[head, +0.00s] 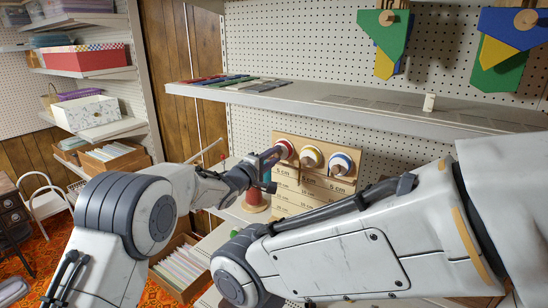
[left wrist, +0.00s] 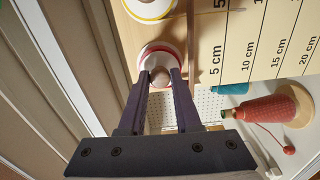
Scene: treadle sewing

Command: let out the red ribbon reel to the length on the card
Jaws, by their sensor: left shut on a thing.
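The red ribbon reel (head: 283,148) is the leftmost of three reels on an upright wooden board (head: 318,149). In the left wrist view it is a white disc with a red rim (left wrist: 146,51) and a round knob (left wrist: 160,75) at its centre. My left gripper (head: 276,157) is at the reel; in the left wrist view its two fingers (left wrist: 162,82) are closed on the knob from both sides. A length scale (left wrist: 262,45) marked 5, 10, 15 and 20 cm runs beside the reel. I cannot make out a card naming one length. My right gripper is out of view.
A yellow reel (head: 311,157) and a blue reel (head: 341,163) sit right of the red one. A shelf (head: 370,114) runs above. My right arm crosses the front.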

